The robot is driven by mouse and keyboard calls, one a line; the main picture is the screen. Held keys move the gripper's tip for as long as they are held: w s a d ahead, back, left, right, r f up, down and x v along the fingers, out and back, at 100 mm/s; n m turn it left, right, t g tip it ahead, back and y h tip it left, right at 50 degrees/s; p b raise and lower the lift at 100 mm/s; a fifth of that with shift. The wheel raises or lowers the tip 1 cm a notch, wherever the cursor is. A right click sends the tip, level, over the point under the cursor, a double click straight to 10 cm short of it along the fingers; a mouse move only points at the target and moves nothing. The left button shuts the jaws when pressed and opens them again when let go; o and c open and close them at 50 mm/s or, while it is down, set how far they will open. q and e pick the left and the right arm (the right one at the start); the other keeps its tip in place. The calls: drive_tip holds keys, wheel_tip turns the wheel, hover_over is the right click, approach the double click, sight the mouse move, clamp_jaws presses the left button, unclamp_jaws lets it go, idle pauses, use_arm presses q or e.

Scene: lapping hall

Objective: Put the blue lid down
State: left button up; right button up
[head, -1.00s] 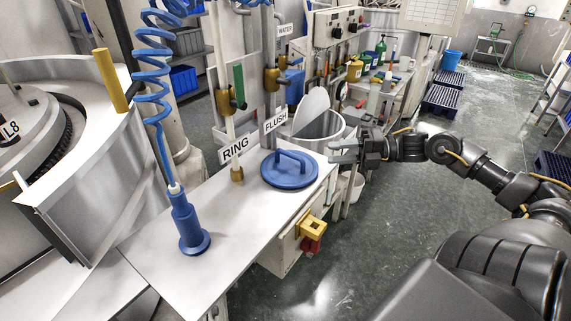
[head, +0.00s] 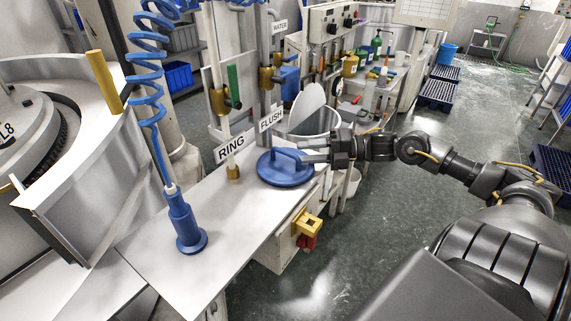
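The blue lid (head: 284,175), a round disc with a bar handle on top, lies flat on the white bench top (head: 222,207) near its right edge. My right gripper (head: 306,153) is at the right end of the lid's handle. Its fingers look apart, one above the other, and overlap the handle's end in the picture. I cannot tell whether they touch it. My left gripper is not in view.
A blue tool (head: 185,225) on a coiled hose stands on the bench left of the lid. RING (head: 231,148) and FLUSH (head: 271,119) signs stand behind. A grey bucket (head: 318,122) is beyond the bench. A yellow and red switch (head: 306,226) is on the bench's side.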

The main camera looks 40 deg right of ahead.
sight(293, 154)
drive_tip(key=p+x, duration=0.1)
drive_tip(key=x, duration=0.2)
drive_tip(key=shift+r, duration=0.1)
drive_tip(key=shift+w+a, duration=0.3)
drive_tip(key=shift+a, duration=0.1)
clamp_jaws()
